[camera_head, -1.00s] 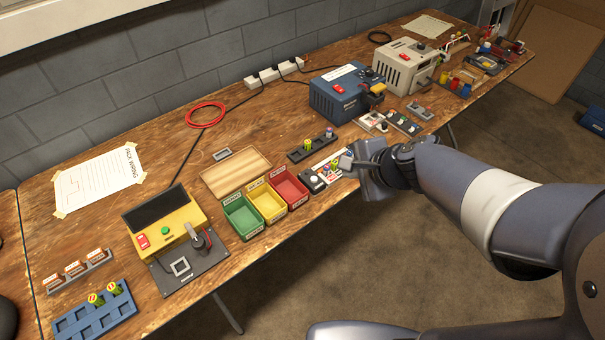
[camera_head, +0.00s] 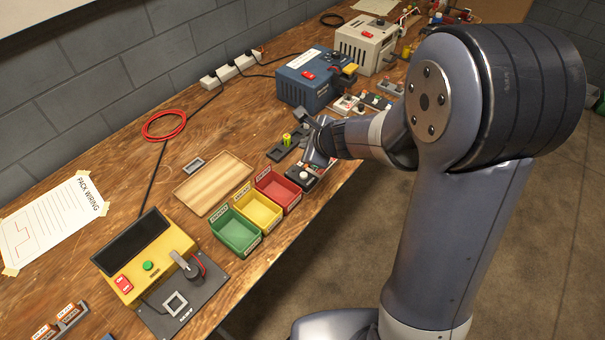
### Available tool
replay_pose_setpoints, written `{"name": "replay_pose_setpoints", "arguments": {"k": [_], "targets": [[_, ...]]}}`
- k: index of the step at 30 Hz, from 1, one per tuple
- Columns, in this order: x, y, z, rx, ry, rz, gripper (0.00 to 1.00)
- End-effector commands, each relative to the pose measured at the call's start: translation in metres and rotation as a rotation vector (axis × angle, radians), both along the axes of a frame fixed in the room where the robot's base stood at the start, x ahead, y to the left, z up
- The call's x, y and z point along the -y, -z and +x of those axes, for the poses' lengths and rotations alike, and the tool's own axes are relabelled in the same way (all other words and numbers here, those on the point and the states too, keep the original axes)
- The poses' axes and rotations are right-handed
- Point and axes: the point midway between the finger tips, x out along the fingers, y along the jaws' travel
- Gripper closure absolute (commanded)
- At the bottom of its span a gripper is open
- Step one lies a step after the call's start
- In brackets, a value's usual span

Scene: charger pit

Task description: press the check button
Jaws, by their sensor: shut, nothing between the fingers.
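No button label reads clearly as check. My gripper (camera_head: 306,117) is shut and empty. My wrist hides part of the items right of the small box.
Green (camera_head: 238,233), yellow (camera_head: 259,211) and red (camera_head: 278,190) bins stand between tester and small box. A blue machine (camera_head: 304,86) stands beyond.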

Motion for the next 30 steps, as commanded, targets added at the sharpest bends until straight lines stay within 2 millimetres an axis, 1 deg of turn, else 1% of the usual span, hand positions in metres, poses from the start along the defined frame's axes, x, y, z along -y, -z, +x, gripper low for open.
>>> {"name": "replay_pose_setpoints", "arguments": {"k": [5, 8, 14, 21, 27, 30], "targets": [[0.0, 0.006, 0.0, 0.0, -0.001, -0.001, 1.0], [0.0, 0.014, 0.0, 0.0, -0.001, -0.001, 1.0], [0.0, 0.037, 0.0, 0.0, -0.002, -0.001, 1.0], [0.0, 0.068, 0.0, 0.0, -0.001, -0.001, 1.0], [0.0, 0.085, 0.0, 0.001, -0.001, -0.001, 1.0], [0.0, 0.088, 0.0, 0.001, -0.002, 0.0, 1.0]]}}
